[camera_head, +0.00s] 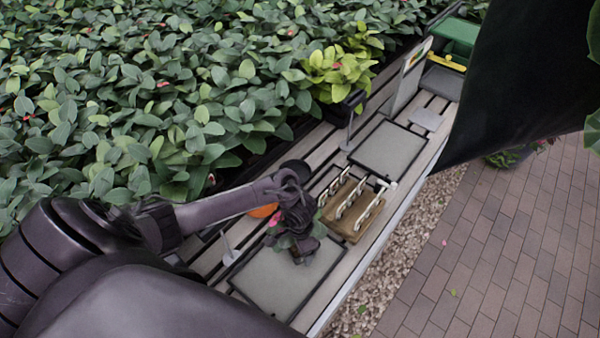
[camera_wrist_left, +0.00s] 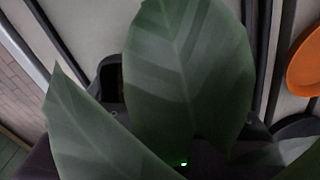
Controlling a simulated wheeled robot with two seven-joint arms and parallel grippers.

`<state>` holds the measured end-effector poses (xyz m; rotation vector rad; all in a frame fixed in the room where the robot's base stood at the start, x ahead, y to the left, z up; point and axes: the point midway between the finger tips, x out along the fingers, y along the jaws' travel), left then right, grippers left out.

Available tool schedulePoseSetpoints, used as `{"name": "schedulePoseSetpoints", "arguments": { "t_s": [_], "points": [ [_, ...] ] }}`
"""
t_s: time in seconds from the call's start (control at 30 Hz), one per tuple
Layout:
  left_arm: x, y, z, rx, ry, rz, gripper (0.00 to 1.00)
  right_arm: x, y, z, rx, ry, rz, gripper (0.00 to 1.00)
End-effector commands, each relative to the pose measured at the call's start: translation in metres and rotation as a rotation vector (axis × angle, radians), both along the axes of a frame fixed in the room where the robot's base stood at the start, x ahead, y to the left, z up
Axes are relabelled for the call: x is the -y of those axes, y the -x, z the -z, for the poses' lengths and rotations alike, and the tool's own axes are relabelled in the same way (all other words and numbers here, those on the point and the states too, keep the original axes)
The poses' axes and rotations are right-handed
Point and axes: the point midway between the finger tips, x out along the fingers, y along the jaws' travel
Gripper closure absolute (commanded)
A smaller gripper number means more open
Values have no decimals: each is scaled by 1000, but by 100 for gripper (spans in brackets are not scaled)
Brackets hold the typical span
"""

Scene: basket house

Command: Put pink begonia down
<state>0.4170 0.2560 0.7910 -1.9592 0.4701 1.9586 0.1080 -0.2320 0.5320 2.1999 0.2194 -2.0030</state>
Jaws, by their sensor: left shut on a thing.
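The pink begonia (camera_head: 290,238) is a small plant with dark leaves and a few pink spots, hanging at the end of my left arm. My left gripper (camera_head: 296,207) is shut on it, and leaves hide most of the fingers. The plant is over or just beyond the upper edge of a grey mat (camera_head: 275,282) on the slatted bench; I cannot tell whether it touches. In the left wrist view, large green begonia leaves (camera_wrist_left: 190,70) cover the middle and hide the grip. My right gripper is not in view.
A wooden caddy with pale loop handles (camera_head: 352,208) stands right of the plant. An orange round thing (camera_head: 262,211) lies partly behind my arm. Another grey mat (camera_head: 388,150) is empty farther along. A yellow-green potted plant (camera_head: 335,75) and dense foliage border the bench.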

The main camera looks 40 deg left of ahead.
Motion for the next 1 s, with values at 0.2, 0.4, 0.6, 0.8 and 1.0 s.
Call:
{"name": "schedulePoseSetpoints", "arguments": {
  "t_s": [0.2,0.4,0.6,0.8,1.0],
  "points": [
    [0,0,2,0,0,0,5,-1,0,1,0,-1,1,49],
    [0,0,2,0,0,0,3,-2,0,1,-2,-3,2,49],
    [0,0,-6,1,0,1,3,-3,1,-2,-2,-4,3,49],
    [0,-1,-43,4,0,2,3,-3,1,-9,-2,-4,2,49],
    [-1,-1,-91,4,-3,2,3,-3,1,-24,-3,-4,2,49]
  ]
}}
